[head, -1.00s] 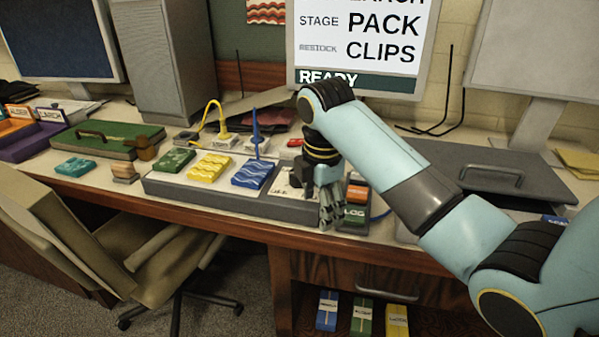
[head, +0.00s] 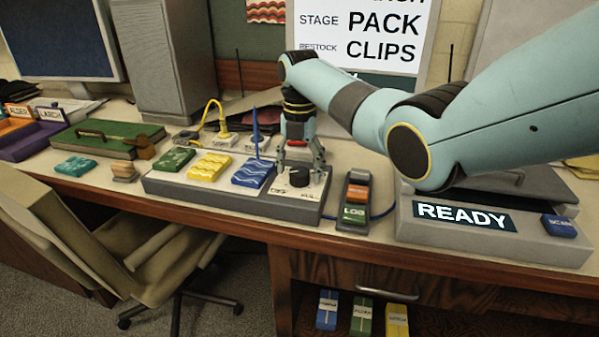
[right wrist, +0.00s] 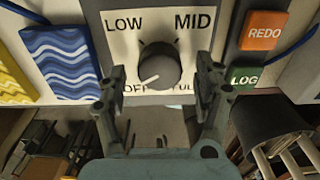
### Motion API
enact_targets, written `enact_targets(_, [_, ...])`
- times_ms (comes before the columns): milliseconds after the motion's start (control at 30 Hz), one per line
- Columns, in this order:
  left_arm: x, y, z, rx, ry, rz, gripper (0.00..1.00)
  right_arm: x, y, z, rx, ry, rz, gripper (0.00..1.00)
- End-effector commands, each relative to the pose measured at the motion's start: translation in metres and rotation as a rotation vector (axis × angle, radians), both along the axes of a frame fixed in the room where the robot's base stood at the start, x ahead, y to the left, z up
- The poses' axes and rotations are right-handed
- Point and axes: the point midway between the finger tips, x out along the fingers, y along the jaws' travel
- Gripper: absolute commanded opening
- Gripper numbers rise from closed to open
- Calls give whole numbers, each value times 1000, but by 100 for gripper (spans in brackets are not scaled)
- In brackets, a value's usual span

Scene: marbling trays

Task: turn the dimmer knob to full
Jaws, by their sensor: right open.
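The dimmer knob (head: 299,177) is a dark round dial on a pale plate at the right end of the grey panel (head: 215,201). In the right wrist view the knob (right wrist: 160,64) has a white pointer line aimed at the lower left, toward the partly hidden OFF label. LOW and MID are printed above it; FULL, at lower right, is partly covered by a finger. My right gripper (head: 302,160) is open just above and behind the knob. In the right wrist view its fingers (right wrist: 162,86) stand apart at either side of the knob, with gaps. My left gripper is out of view.
Green, yellow and blue patterned blocks (head: 209,167) sit left of the knob on the panel. A holder (head: 355,200) with REDO and LOG buttons stands to the right, then a grey box (head: 420,237) reading READY. A chair (head: 110,240) is in front of the desk.

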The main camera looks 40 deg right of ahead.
Motion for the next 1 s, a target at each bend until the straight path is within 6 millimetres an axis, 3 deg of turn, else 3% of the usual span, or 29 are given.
enact_targets(167, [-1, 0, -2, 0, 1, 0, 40, 0, 0, -15, 0, 0, 0, 68])
enact_targets(467, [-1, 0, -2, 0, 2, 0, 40, 0, 0, -17, 0, -1, 0, 67])
enact_targets(867, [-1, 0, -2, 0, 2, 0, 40, 0, 0, -16, 0, -1, -1, 15])
enact_targets(1000, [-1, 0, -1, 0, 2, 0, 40, 0, 0, -16, -1, -1, -4, 13])
